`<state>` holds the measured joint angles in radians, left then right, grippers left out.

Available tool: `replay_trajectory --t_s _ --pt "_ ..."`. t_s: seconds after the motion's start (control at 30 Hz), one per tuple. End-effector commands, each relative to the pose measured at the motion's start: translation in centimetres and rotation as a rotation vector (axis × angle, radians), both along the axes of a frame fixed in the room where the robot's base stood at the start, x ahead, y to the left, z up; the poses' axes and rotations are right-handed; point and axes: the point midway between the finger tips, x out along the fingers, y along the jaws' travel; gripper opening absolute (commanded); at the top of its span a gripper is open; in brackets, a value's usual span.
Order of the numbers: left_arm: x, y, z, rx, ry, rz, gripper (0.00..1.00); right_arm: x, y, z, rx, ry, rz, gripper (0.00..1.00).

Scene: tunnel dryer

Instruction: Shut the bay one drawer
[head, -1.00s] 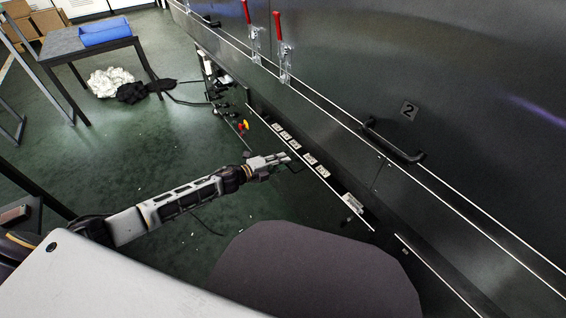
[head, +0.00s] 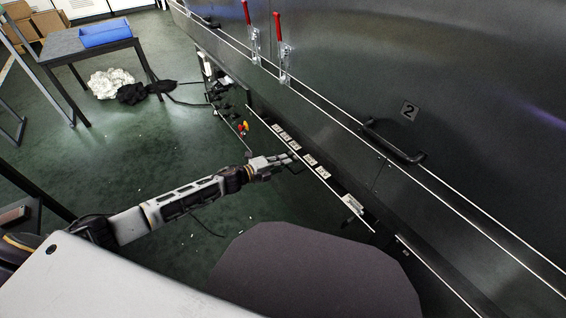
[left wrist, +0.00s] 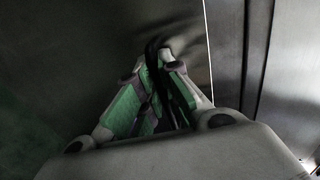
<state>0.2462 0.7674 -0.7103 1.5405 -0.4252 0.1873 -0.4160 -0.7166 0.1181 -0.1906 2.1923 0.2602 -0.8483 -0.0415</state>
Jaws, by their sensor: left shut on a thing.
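The low drawer (head: 336,192) under the dark machine has a thin pale top edge and stands out a little from the body. Several white labelled pieces show just behind that edge. My left gripper (head: 289,162) is at its front, shut on the dark drawer handle (head: 297,167). In the left wrist view, the green-padded fingers (left wrist: 153,98) close around the black handle bar (left wrist: 153,58), beside a dark flat front. The fingers hide part of the handle. My right gripper is not in view.
The machine's upper panel bears a 2 plate (head: 409,110), a black bar handle (head: 394,143) and red-handled latches (head: 281,50). A table (head: 62,43) with a blue tray (head: 104,34) stands at the far left, near white and black cloth heaps. Green floor lies open left of the drawer.

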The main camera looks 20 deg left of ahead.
Motion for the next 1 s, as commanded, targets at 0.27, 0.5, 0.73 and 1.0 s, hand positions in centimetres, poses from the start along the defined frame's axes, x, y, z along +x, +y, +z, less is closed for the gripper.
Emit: replay_trajectory --t_s 0.27,0.5,0.73,1.0 --pt "0.9 -0.5 0.0 -0.001 0.0 0.002 0.0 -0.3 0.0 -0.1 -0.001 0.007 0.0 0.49" --pt "2.7 -1.9 0.0 -0.002 0.001 0.004 0.0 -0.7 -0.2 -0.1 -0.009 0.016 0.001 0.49" --pt "3.6 -2.7 -0.1 0.0 0.002 0.003 0.0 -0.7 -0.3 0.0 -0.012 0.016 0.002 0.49" --pt "3.7 -2.8 0.0 0.0 0.0 0.003 0.0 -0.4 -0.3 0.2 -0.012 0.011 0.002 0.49"
